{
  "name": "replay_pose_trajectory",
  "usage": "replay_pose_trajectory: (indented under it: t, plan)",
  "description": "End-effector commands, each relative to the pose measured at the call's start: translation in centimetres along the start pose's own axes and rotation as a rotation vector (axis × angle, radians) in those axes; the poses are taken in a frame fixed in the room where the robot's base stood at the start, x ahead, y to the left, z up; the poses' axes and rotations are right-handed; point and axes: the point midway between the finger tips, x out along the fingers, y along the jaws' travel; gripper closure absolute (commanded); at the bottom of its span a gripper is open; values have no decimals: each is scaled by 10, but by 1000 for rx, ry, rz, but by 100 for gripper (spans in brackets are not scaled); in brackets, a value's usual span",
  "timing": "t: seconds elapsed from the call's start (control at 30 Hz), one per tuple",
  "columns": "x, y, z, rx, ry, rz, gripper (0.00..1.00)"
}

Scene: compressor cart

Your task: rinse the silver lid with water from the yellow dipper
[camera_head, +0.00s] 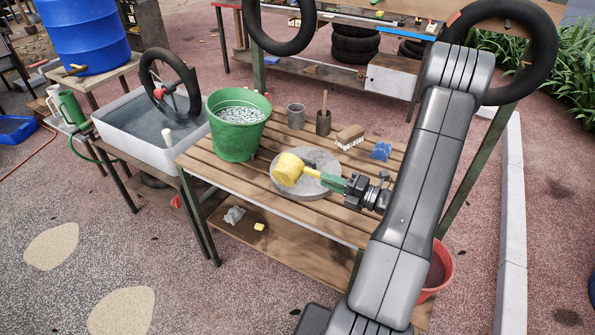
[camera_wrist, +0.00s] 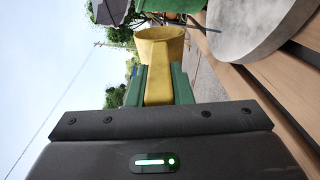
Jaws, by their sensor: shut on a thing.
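The silver lid (camera_head: 303,193) lies flat on the slatted wooden table (camera_head: 222,172), with a dark shape on its far part, perhaps a knob or shadow. My gripper (camera_head: 333,183), with green fingers, is shut on the handle of the yellow dipper (camera_head: 288,169). The dipper's cup is over the left part of the lid and appears tipped onto its side. In the wrist view the dipper (camera_wrist: 160,45) extends ahead between the fingers (camera_wrist: 158,84). The lid (camera_wrist: 250,28) is beside it there, on the table side. I see no running water, and the cup's inside is mostly hidden.
A green bucket (camera_head: 236,140) with pale, glinting contents stands at the table's left end. Behind the lid are a grey cup (camera_head: 296,116), a brown pot (camera_head: 323,122), a brush (camera_head: 350,135) and a blue object (camera_head: 381,151). A white basin (camera_head: 130,137) stands left.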

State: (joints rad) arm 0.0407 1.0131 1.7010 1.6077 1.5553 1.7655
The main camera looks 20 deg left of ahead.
Motion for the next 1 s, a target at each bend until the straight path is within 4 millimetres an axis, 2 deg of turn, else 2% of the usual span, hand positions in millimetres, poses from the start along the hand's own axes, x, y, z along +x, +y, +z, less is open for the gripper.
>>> replay_pose_trajectory:
  t: [1.0]
  plan:
    - [0,1,9,113,0,0,100]
